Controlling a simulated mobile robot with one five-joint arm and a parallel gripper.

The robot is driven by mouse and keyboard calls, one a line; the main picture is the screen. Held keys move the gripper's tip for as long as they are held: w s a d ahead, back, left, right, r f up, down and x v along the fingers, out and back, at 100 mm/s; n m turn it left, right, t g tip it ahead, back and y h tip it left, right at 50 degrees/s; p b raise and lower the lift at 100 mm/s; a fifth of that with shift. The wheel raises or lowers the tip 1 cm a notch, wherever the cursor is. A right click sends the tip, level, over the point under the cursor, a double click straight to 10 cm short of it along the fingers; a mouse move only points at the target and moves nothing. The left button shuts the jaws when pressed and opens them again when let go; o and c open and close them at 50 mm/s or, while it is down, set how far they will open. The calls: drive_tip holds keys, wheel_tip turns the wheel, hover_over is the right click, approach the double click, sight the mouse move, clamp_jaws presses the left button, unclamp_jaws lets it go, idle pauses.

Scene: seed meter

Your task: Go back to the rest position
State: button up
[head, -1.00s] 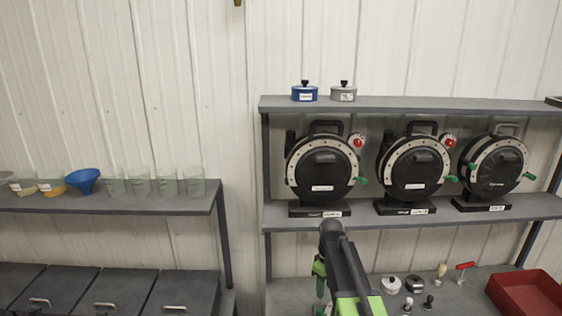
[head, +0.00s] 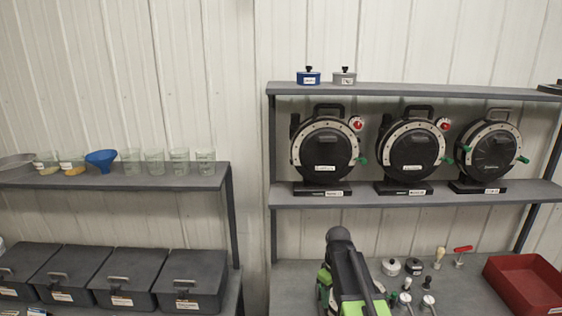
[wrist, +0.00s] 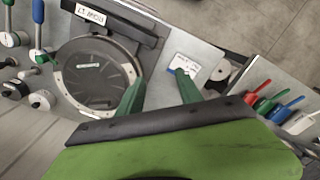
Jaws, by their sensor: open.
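My gripper (wrist: 161,88) shows in the wrist view with its two green fingers apart and nothing between them. It hangs over a grey surface with a round black seed meter disc (wrist: 95,75) to its left, ringed in grey. A white label card (wrist: 184,65) lies just beyond the fingertips. In the head view my black and green arm rises at the bottom, in front of the right-hand bench; its fingers cannot be made out there.
Three black seed meters (head: 325,155) stand on the right shelf (head: 370,197). Below, a red tray (head: 528,283) and several small tools rest on the bench. At left are glass beakers (head: 179,160), a blue funnel (head: 102,158) and lidded dark bins (head: 190,280).

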drive_tip(key=s+f+m+b, duration=0.3)
drive_tip(key=s+f+b, duration=0.3)
drive_tip(key=f+b, duration=0.3)
drive_tip(key=s+f+m+b, duration=0.4)
drive_tip(key=s+f+b, duration=0.2)
drive_tip(key=f+b, duration=0.3)
drive_tip(key=shift+f, duration=0.8)
